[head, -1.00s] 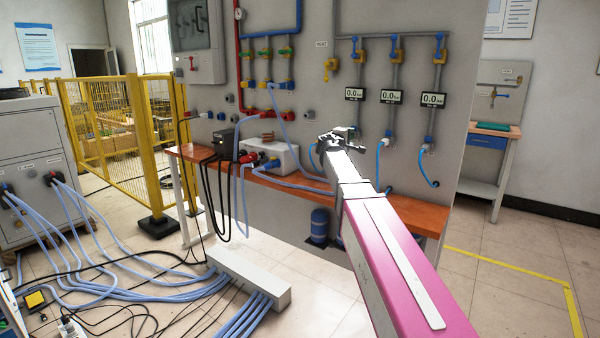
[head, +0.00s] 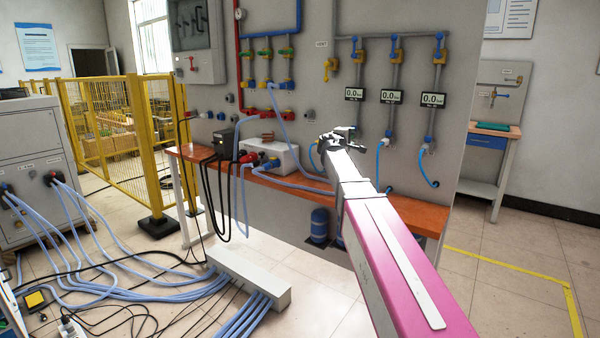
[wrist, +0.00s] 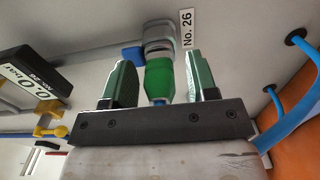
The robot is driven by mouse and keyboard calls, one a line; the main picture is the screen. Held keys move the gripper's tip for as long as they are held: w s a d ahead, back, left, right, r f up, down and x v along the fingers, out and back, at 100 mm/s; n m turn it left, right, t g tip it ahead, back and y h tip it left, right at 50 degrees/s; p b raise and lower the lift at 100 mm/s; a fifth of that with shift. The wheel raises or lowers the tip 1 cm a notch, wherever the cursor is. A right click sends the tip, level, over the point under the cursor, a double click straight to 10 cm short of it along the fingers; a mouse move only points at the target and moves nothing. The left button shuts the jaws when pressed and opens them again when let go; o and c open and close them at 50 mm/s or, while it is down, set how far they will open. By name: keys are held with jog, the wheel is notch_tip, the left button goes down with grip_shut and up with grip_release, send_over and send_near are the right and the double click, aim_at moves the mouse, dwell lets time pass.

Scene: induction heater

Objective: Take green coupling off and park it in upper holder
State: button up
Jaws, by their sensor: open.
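The green coupling (wrist: 159,78) shows in the wrist view, attached below a grey fitting (wrist: 159,38) by the label No. 26. My gripper (wrist: 160,80) is open, with one finger on each side of the coupling and a visible gap on both sides. In the head view my gripper (head: 338,140) is at the panel above the orange bench, and the coupling is hidden behind it. I cannot make out the upper holder in these frames.
A digital gauge (wrist: 32,75) and a yellow valve (wrist: 50,132) are left of the fingers in the wrist view. Blue hoses (wrist: 288,118) hang at the right. The orange bench (head: 405,210) runs below the panel, with a white box (head: 270,157) on it.

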grip_shut()
jog(key=shift+s, duration=0.15)
jog(key=shift+v, duration=2.9)
jog(key=shift+a, duration=0.1)
